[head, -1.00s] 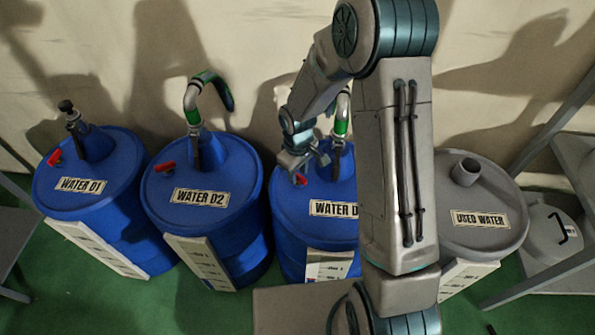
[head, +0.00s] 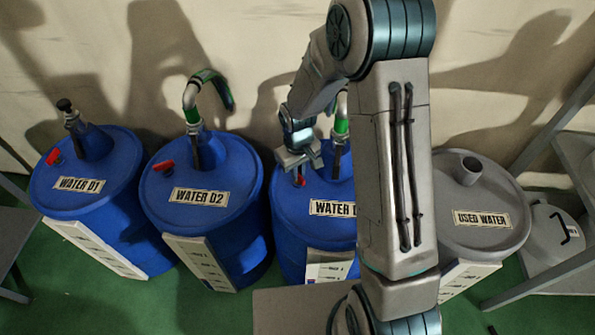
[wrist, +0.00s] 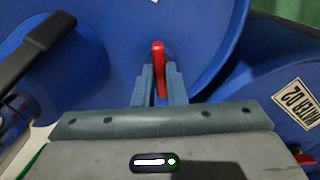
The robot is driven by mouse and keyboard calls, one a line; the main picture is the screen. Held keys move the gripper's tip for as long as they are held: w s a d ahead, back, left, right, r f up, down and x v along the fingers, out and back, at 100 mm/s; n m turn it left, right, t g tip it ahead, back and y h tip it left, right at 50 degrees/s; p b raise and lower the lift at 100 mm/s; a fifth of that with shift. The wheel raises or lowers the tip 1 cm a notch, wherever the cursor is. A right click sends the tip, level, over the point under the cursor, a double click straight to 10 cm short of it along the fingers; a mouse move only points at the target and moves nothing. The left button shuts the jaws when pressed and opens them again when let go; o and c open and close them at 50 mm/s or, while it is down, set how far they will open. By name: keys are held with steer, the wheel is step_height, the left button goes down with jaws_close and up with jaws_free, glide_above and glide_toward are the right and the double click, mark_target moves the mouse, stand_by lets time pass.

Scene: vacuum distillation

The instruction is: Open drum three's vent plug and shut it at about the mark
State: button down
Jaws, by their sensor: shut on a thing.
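Drum three (head: 290,205) is the blue drum behind my arm, its label partly hidden so that only "WATER D" reads. Its red vent plug (head: 299,179) shows just below my gripper (head: 300,168). In the wrist view the red plug (wrist: 158,52) stands up between the two fingers of my gripper (wrist: 158,78), which is shut on it. The plug's top sticks out past the fingertips, and its base is hidden. I see no mark near the plug in either view.
A green-banded pipe (head: 341,125) rises from drum three, close right of my gripper; in the wrist view a dark pipe (wrist: 35,50) is at left. Drums WATER D1 (head: 110,170) and WATER D2 (head: 205,165) stand left. The grey USED WATER drum (head: 490,190) stands right.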

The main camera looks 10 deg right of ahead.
steer(key=m+b, duration=0.1)
steer(key=m, duration=0.3)
steer(key=shift+m, duration=1.9)
steer(key=c, duration=1.5)
jaws_free()
steer(key=shift+r, duration=0.1)
step_height(320, 180, up, 14)
steer(key=shift+f+p, duration=0.15)
steer(key=shift+p, duration=1.05)
